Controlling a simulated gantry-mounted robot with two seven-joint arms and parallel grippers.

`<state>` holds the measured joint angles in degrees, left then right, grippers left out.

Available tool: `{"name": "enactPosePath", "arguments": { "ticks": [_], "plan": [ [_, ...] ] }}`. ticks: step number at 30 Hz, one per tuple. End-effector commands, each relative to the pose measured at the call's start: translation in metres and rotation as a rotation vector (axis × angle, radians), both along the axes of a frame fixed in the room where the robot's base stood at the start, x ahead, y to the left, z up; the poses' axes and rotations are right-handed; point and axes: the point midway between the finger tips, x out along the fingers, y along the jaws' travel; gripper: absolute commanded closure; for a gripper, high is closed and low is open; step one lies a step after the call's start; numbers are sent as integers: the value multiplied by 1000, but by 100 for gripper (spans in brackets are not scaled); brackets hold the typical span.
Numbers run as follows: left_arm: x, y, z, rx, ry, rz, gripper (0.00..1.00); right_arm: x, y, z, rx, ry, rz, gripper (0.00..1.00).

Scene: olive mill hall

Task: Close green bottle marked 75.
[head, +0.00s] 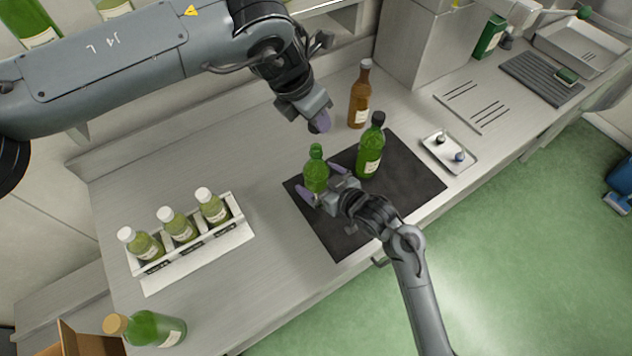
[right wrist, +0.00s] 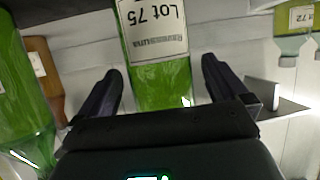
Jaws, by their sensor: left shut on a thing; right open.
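The green bottle marked 75 (head: 316,177) stands upright on the dark mat (head: 405,190). Its green neck shows no separate cap that I can make out. In the right wrist view its "Lot 75" label shows upside down on the bottle (right wrist: 162,85). My right gripper (head: 318,193) is open low around this bottle; in its wrist view both fingers (right wrist: 160,88) stand apart from the glass. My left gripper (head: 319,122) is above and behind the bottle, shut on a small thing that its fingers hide.
A dark-capped green bottle (head: 369,158) stands on the mat, with a brown bottle (head: 359,100) behind. A rack (head: 190,240) holds three white-capped bottles. A cork-topped bottle (head: 160,329) is front left.

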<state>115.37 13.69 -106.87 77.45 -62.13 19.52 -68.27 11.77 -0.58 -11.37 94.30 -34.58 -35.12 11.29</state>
Motion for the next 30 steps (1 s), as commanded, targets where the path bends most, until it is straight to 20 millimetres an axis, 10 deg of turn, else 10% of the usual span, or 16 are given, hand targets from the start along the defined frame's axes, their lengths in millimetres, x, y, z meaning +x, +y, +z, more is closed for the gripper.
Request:
{"name": "enactPosePath", "arguments": {
  "ticks": [16,30],
  "plan": [
    [0,0,0,0,0,0,94,9,9,-5,-1,0,0,0],
    [0,0,0,0,0,0,94,9,9,-6,-1,0,0,70]
  ]
}}
